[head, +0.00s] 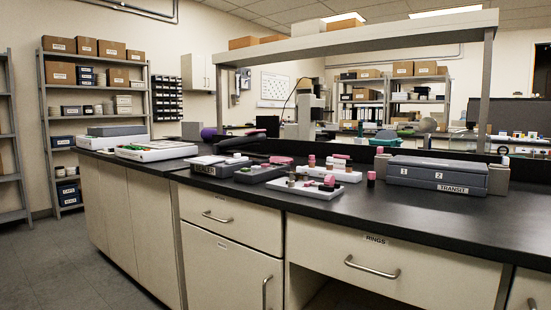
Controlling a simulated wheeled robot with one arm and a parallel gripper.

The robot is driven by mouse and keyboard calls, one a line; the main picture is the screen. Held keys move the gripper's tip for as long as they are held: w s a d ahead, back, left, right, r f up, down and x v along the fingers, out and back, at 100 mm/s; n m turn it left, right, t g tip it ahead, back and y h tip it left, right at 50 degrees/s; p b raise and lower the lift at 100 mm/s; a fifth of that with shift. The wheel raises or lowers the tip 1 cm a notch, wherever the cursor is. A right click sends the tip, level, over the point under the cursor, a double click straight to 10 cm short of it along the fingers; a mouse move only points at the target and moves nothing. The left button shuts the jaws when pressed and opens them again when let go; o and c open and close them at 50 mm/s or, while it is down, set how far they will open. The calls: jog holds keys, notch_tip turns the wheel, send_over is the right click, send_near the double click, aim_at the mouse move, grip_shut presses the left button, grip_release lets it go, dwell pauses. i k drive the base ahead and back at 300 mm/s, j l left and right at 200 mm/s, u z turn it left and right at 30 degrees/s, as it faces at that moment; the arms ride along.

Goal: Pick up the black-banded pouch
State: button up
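I cannot make out a black-banded pouch for certain in the head view. Small pink, dark and pale items, too small to tell apart, lie in and around a white tray (318,196) and a dark tray (262,174) on the black countertop (420,225). A purple rounded item (208,133) and a low dark shape (240,145) sit farther back on the left part of the bench. My gripper is not in view.
A grey case labelled TRANSIT (437,178) stands on the right of the counter. White trays (158,151) lie at the left end. Cabinets and drawers (365,255) front the bench. Floor (60,270) is clear at the left, before stocked shelving (97,105). An overhead shelf (360,36) spans the bench.

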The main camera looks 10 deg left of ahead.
aim_at(207, 160)
jog(key=i+j+z, duration=0.15)
jog(key=j+z, duration=0.3)
jog(key=j, duration=0.85)
jog(key=j+z, duration=0.45)
jog(key=j, duration=0.8)
jog(key=k, duration=0.05)
